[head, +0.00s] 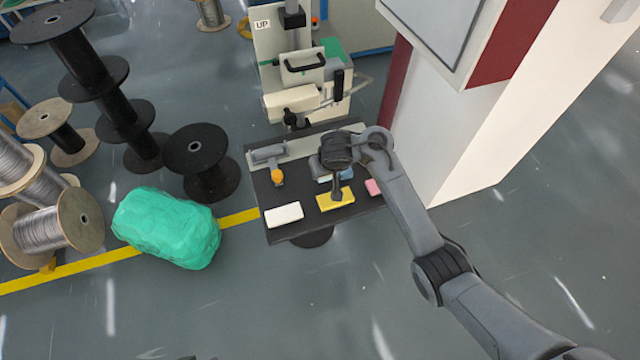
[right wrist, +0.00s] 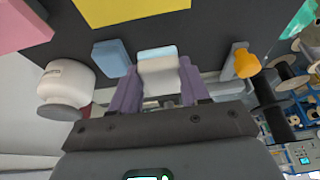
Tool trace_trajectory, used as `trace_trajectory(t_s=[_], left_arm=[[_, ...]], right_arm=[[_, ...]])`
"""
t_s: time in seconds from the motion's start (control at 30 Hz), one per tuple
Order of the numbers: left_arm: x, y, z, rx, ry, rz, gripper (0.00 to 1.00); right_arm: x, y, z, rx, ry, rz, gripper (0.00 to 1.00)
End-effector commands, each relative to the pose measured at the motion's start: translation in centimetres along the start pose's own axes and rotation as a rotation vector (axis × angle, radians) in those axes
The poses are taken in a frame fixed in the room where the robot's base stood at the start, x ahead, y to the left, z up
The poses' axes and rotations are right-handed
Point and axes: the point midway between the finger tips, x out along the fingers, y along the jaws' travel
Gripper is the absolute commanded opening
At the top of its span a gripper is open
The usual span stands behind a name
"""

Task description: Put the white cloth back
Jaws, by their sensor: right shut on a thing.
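My right gripper (right wrist: 158,72) is shut on a small white piece with a pale blue face (right wrist: 158,52), held between its two purple fingers in the right wrist view. Whether it is a cloth I cannot tell. In the head view, my right arm reaches over the dark table, and its wrist (head: 338,150) hides the fingertips and the held piece. A flat white cloth-like block (head: 283,214) lies at the table's front left corner, apart from the gripper. A yellow one (head: 325,203) lies to its right. My left gripper is not in view.
A pink block (head: 374,187) lies at the table's right. A blue block (right wrist: 110,58) and a white round container (right wrist: 66,82) are beside the gripper. An orange-topped part (head: 277,176) stands at the left. A machine stands behind; a white pillar (head: 500,150) rises at right.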

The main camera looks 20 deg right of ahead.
Motion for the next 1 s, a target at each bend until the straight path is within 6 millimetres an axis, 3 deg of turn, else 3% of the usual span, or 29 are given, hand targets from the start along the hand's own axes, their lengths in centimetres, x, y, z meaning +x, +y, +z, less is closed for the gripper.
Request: trace_trajectory(t_s=[0.07,0.27,0.63,1.0], left_arm=[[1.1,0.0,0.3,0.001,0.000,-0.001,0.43],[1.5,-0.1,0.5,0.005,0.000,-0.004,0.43],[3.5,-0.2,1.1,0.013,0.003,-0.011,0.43],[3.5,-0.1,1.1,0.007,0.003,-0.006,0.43]], right_arm=[[1.2,-0.4,-0.5,-0.001,0.000,-0.001,0.21],[1.9,-0.7,-1.3,-0.001,0.000,-0.001,0.21],[5.3,-0.7,0.1,-0.001,-0.001,0.000,0.21],[5.5,-0.7,0.2,0.000,0.000,-0.001,0.21]])
